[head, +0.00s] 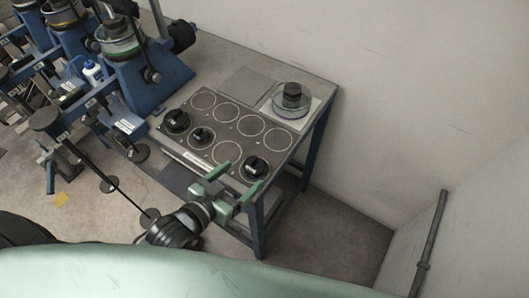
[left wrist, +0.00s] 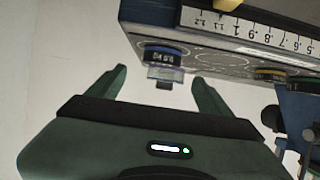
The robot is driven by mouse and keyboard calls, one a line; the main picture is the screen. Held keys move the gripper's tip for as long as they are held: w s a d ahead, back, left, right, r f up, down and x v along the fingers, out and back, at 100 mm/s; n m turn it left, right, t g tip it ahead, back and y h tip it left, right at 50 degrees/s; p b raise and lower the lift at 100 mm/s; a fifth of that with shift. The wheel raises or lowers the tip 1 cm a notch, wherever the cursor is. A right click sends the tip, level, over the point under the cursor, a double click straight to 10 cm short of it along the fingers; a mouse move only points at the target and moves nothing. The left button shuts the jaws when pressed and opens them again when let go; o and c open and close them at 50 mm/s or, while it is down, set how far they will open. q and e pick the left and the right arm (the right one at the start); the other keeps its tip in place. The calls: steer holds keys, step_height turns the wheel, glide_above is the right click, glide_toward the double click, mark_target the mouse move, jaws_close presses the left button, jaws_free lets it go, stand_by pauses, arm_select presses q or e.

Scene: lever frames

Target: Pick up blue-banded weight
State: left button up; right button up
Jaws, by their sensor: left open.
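The blue-banded weight (left wrist: 163,56) shows in the left wrist view, dark with a blue band and a pale lower part, beside the tray edge. In the head view the black weight nearest my gripper (head: 256,166) sits at the near right corner of the dark tray (head: 222,172); its band cannot be made out there. My left gripper (head: 244,174) is open and empty, its green fingers pointing at this weight. In the left wrist view the weight appears between the fingertips (left wrist: 160,82), slightly beyond them. My right gripper is not in view.
Two other black weights (head: 176,121) (head: 201,136) sit on the tray among empty ringed spots. A glass dish with a black knob (head: 292,95) stands at the back of the table (head: 225,58). Blue lever frames (head: 145,75) stand at left. A ruler (left wrist: 250,27) edges the tray.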

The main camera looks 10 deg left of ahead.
mark_target(252, 168)
arm_select(q)
steer(key=p+x, duration=0.1)
steer(key=x, duration=0.6)
steer(key=shift+s+a+f+p, duration=0.1)
steer(key=shift+s+f+p, duration=0.1)
steer(key=shift+p, duration=0.2)
steer(key=shift+w+f, duration=0.15)
steer(key=shift+w, duration=0.1)
steer(key=c, duration=1.6)
steer(key=shift+c, duration=0.7)
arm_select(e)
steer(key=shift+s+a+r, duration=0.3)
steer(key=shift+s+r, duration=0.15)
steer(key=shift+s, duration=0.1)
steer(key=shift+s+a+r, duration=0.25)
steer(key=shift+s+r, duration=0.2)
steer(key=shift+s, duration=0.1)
